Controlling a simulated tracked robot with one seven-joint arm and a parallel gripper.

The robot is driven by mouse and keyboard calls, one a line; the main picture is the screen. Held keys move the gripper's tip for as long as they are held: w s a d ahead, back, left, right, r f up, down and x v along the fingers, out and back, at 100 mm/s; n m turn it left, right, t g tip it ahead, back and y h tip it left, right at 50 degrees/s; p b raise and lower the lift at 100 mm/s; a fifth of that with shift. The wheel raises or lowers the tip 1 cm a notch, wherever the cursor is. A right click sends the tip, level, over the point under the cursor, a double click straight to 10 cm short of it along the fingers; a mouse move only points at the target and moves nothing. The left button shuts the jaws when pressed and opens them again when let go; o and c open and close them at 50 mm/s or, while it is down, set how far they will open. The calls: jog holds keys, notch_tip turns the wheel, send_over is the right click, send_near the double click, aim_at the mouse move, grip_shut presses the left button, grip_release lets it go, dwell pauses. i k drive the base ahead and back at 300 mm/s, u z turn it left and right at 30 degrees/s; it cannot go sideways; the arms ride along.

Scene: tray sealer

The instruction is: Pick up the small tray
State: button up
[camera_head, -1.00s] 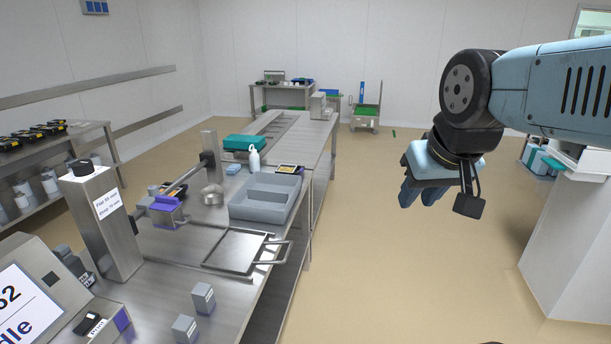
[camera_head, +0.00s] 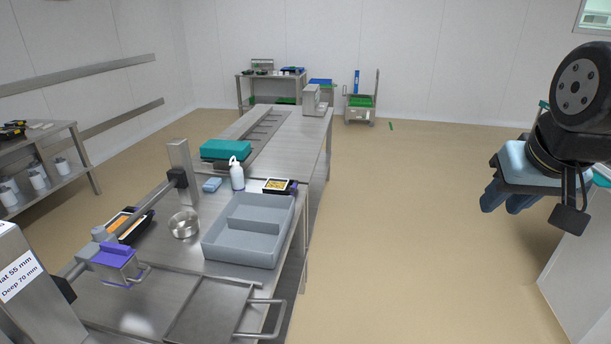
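A small black tray with orange contents (camera_head: 277,186) sits on the steel table, just behind the grey two-compartment bin (camera_head: 225,246). A second small dark tray with orange contents (camera_head: 124,228) lies at the left of the table, partly hidden by a steel bar. I cannot tell which one the task means. My gripper (camera_head: 508,203) hangs at the right over the floor, far from both trays and with nothing visible in it. Its two blue fingers point down, but from this angle their spacing is unclear.
A white spray bottle (camera_head: 237,174), a teal case (camera_head: 226,149) and a steel bowl (camera_head: 184,224) stand near the trays. A purple-topped fixture (camera_head: 115,256) and a handled steel frame (camera_head: 211,310) are in front. The floor right of the table is clear.

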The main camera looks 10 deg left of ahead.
aim_at(274, 186)
jog(key=z, duration=0.05)
jog(key=i, duration=1.1)
jog(key=u, duration=0.6)
jog(key=i, duration=0.65)
jog(key=u, duration=0.45)
jog(key=k, duration=0.9)
jog(key=u, duration=0.25)
jog(key=i, duration=0.9)
jog(key=z, duration=0.15)
